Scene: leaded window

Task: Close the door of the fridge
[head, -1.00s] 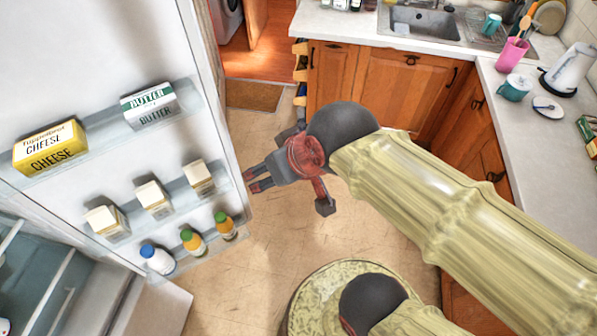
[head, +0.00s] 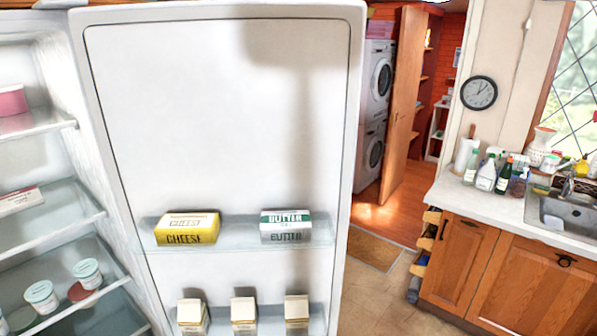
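The fridge door (head: 215,130) stands wide open in the head view, its white inner side facing me. Its shelves hold a yellow cheese pack (head: 187,228), a white and green butter pack (head: 286,226) and cartons (head: 243,312) on the shelf below. The open fridge interior (head: 45,150) is at the left, with shelves and tubs in it. The door's free edge (head: 352,150) is on the right, and its bottom is cut off by the frame. My gripper and arm are out of the picture.
Wooden cabinets (head: 500,270) with a white counter (head: 490,204) and a sink (head: 572,208) stand at the right. A floor mat (head: 376,247) lies beyond the door. Clear floor (head: 372,300) lies between door and cabinets. An open wooden door (head: 403,100) stands behind.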

